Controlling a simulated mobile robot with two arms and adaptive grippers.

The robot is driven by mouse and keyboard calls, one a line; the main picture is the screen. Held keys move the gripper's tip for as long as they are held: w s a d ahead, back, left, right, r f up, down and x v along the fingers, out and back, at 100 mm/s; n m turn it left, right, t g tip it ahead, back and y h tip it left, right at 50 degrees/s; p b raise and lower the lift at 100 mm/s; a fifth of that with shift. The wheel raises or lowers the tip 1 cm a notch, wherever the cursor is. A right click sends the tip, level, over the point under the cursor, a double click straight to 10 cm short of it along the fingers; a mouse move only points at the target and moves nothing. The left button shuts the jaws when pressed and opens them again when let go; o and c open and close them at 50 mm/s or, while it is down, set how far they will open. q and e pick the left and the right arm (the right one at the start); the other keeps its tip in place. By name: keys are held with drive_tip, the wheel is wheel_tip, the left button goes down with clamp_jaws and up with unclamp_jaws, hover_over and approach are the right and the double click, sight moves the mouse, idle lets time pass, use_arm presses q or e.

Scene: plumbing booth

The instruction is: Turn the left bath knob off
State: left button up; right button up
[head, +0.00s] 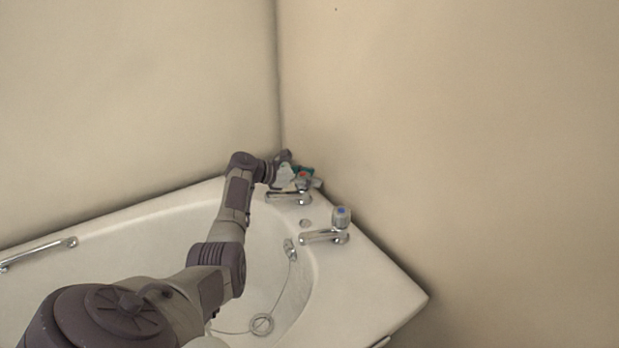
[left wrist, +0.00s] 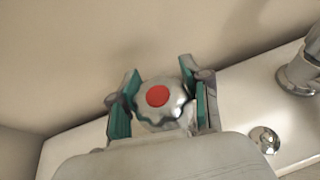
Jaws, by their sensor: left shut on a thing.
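The left bath knob (left wrist: 171,112) is silvery and lobed with a red dot on top. In the left wrist view it sits between the two teal-padded fingers of my left gripper (left wrist: 160,84), which is shut on it. In the head view my left gripper (head: 300,176) is at the left tap (head: 288,198) in the bath's far corner and covers part of the knob; the red dot (head: 304,174) still shows. The knob's exact turn angle cannot be told. My right gripper is not in view.
The right tap (head: 322,236) with a blue-dotted knob (head: 341,216) stands nearby on the rim of the white bath (head: 385,285). Walls meet close behind the left tap. A plug chain (head: 285,287) hangs in the bath. A grab rail (head: 38,252) is at the left.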

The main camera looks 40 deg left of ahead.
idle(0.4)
use_arm(q)
drive_tip(key=o, duration=1.1)
drive_tip(key=v, duration=1.2)
